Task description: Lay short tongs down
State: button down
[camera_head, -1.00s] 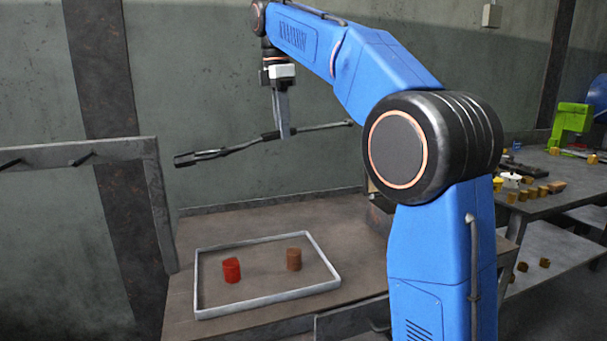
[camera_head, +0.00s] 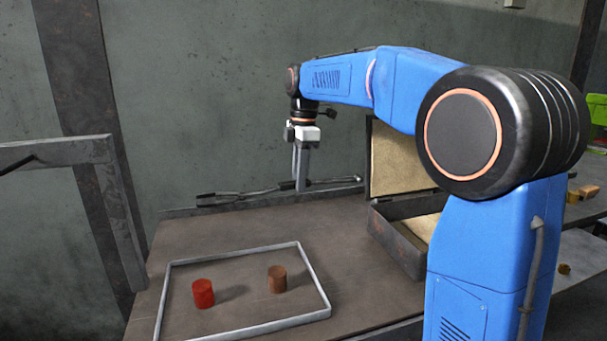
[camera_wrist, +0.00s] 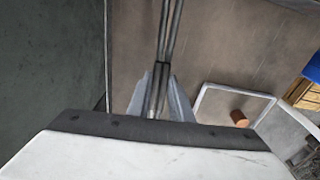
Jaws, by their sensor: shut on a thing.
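The short tongs (camera_head: 240,196) are long, thin and dark. They lie across my gripper (camera_head: 301,186), which is shut on them near the middle, and they are roughly level in the head view. They appear over the back part of the brown tabletop (camera_head: 230,228), close to its rear edge; I cannot tell whether they touch it. In the wrist view the tongs (camera_wrist: 168,45) run up from between the fingers of my gripper (camera_wrist: 160,95) over the tabletop.
A grey-framed tray outline (camera_head: 250,328) on the table holds a red cylinder (camera_head: 203,293) and a brown cylinder (camera_head: 277,279). An open box (camera_head: 398,238) with a raised lid stands at the right. A grey metal rack (camera_head: 75,152) stands at the left. The table's back strip looks clear.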

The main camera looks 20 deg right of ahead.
jog(key=shift+f, duration=4.65)
jog(key=c, duration=1.9)
grip_release()
jog(key=shift+c, duration=0.2)
jog(key=o, duration=0.5)
jog(key=o, duration=1.1)
